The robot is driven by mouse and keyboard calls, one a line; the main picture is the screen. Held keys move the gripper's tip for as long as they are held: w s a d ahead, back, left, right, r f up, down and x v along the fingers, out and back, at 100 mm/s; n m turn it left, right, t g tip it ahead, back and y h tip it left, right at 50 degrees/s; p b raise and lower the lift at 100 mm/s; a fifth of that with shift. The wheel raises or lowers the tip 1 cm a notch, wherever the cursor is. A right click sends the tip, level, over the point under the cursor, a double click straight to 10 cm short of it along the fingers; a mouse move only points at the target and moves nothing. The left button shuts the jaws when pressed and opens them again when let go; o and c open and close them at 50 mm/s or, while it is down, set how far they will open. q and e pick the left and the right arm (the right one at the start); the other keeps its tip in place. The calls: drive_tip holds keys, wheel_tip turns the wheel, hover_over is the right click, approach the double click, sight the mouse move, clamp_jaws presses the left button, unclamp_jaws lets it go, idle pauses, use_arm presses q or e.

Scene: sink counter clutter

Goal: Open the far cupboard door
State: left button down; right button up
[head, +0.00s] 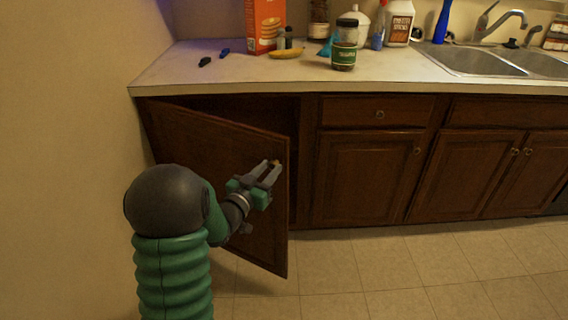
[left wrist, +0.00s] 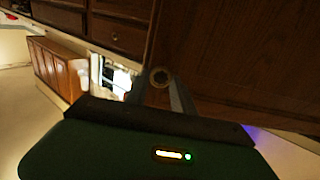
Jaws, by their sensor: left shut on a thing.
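The far cupboard door (head: 220,150) at the left end of the counter stands partly open, swung out towards me from its left side. A dark gap into the cupboard (head: 297,150) shows behind its free edge. My left gripper (head: 270,170) is at the door's upper free corner, shut on the round knob (left wrist: 160,77), which shows between the fingers in the left wrist view. In the head view the fingers largely hide the knob. The door's face (left wrist: 240,60) also fills the right of the left wrist view. My right gripper is not in view.
A wall (head: 70,150) stands close on the left. Closed cupboards (head: 370,175) and drawers continue to the right. The counter (head: 200,75) holds a box (head: 265,25), a jar (head: 344,50), bottles and a sink (head: 470,60). The tiled floor (head: 400,270) is clear.

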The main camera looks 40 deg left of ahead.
use_arm(q)
drive_tip(key=s+a+m+h+p, duration=0.1)
drive_tip(key=s+m+h, duration=0.4)
drive_tip(key=s, duration=1.9)
drive_tip(key=a+h, duration=0.1)
drive_tip(key=h, duration=0.2)
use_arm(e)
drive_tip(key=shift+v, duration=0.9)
use_arm(q)
drive_tip(key=shift+s+f, duration=0.1)
drive_tip(key=shift+f, duration=0.05)
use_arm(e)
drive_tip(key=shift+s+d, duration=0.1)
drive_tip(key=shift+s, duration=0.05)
use_arm(q)
drive_tip(key=c, duration=1.1)
unclamp_jaws()
drive_tip(key=shift+p, duration=0.3)
drive_tip(key=p+v, duration=0.2)
drive_tip(key=v, duration=0.5)
drive_tip(key=shift+s, duration=0.15)
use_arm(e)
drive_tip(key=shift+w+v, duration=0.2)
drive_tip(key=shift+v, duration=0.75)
